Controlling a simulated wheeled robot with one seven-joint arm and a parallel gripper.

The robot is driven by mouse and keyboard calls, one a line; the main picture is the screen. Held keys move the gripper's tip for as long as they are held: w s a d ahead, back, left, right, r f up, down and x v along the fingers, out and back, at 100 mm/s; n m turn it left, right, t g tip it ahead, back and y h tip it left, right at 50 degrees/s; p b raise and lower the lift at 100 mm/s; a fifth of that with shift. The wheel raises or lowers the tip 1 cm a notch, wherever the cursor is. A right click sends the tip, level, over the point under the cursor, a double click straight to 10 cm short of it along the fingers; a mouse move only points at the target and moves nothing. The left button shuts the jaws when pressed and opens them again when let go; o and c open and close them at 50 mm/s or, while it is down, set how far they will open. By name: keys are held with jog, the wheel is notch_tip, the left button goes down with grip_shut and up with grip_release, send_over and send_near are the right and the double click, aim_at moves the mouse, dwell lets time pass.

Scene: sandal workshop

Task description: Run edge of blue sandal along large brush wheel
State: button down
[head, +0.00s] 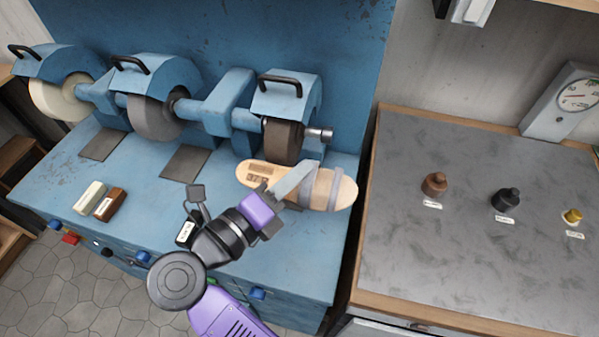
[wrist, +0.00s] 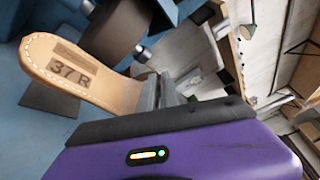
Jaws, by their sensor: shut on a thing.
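The sandal (head: 252,173) has a tan sole and grey-blue straps, with white stitching around its edge. It also shows in the wrist view (wrist: 50,53), where its insole reads 37 R. My gripper (head: 290,190) is shut on the sandal near its middle and holds it over the front of the blue machine bench. The dark brown wheel (head: 283,142) at the right end of the machine looks like the brush wheel. It also shows in the wrist view (wrist: 117,38), just beyond the sandal. I cannot tell whether the sandal edge touches it.
A grey wheel (head: 155,117) and a cream wheel (head: 58,98) sit further left under blue hoods. A cream block (head: 90,197) and a brown block (head: 109,204) lie on the bench's left front.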

jog(key=shift+w+a, duration=0.3)
jog(key=shift+a, duration=0.5)
dwell(1.2)
jog(key=shift+a+b, duration=0.35)
jog(key=shift+b, duration=0.1)
jog(key=shift+s+a, duration=0.15)
jog(key=shift+a, duration=0.2)
jog(key=shift+a, duration=0.2)
jog(key=shift+w+d+b, duration=0.1)
jog(key=shift+w+b, duration=0.1)
jog(key=shift+b, duration=0.1)
dwell(0.9)
jog(key=shift+a, duration=0.4)
dwell(0.3)
jog(key=shift+s+a+b, duration=0.1)
jog(key=shift+a+b, duration=0.35)
jog(key=shift+a, duration=0.05)
jog(key=shift+a, duration=0.2)
dwell(0.8)
